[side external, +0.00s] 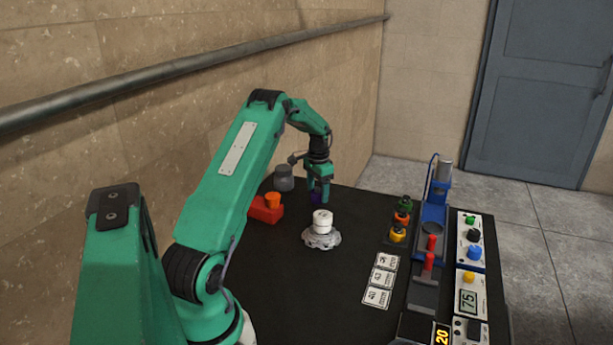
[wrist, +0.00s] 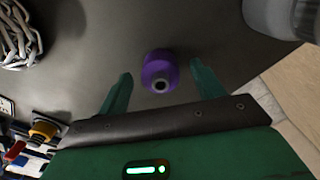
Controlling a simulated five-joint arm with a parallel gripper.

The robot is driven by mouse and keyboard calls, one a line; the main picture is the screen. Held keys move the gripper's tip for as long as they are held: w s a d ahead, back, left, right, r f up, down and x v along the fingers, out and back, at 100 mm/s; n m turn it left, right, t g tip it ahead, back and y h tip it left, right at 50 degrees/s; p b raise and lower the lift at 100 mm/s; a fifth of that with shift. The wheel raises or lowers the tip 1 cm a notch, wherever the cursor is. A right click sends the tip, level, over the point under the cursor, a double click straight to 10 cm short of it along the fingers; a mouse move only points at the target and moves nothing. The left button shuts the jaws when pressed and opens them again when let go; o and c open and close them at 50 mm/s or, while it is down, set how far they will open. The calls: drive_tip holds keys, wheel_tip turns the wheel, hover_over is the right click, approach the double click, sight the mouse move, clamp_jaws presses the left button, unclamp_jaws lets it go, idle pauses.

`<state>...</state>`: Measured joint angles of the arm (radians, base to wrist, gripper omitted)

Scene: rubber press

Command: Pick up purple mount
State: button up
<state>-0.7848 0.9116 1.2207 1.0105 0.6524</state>
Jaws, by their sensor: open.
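The purple mount (wrist: 160,68) stands on the dark table in the wrist view, a small round piece with a hole in its end. It lies between and slightly beyond the two green fingertips of my gripper (wrist: 160,80). The fingers are apart, with a clear gap on each side of the mount. In the side view my gripper (side external: 319,198) points down at the table's far part, and the purple mount (side external: 316,197) is mostly hidden behind its fingers. I cannot tell the exact height of the fingertips above the table.
A grey container (side external: 284,180) stands close behind, left of my gripper. A red block with an orange piece (side external: 267,207) lies to the left. The blue press (side external: 434,215) and control panels are at right.

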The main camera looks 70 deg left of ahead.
drive_tip(key=shift+f, duration=0.5)
drive_tip(key=shift+c, duration=0.5)
drive_tip(key=c, duration=1.1)
